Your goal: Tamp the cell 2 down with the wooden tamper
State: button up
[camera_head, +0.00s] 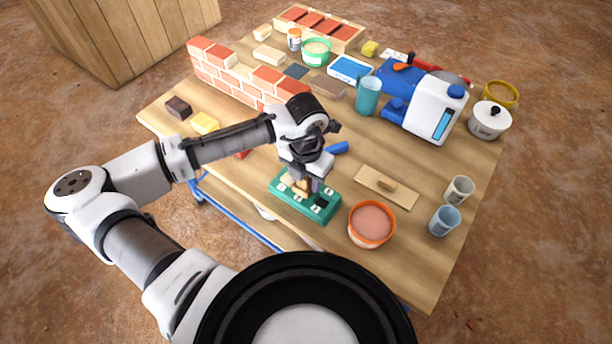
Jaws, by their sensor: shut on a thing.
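The green mould (277,196) with several numbered cells lies near the front edge of the wooden table. My gripper (304,180) is directly above the mould and points down. It is shut on the light wooden tamper (298,187), of which only a small lower part shows. The tamper is over or in the middle part of the mould. I cannot tell which cell it is at, or whether it touches the filling. A dark cell shows to the right of the tamper. Cell 2 cannot be told apart at this size.
An orange bucket of pinkish mix (371,223) stands close to the right of the mould. A wooden float (386,188) lies behind it. A brick wall (240,72) stands at the back left. A blue-handled tool (338,148) lies behind my gripper.

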jog(key=shift+f, duration=0.4)
dwell(1.0)
jog(key=shift+r, duration=0.1)
notch_tip(320, 180, up, 7)
jog(key=p, duration=0.5)
jog(key=shift+p, duration=0.4)
jog(key=shift+s, duration=0.1)
dwell(0.6)
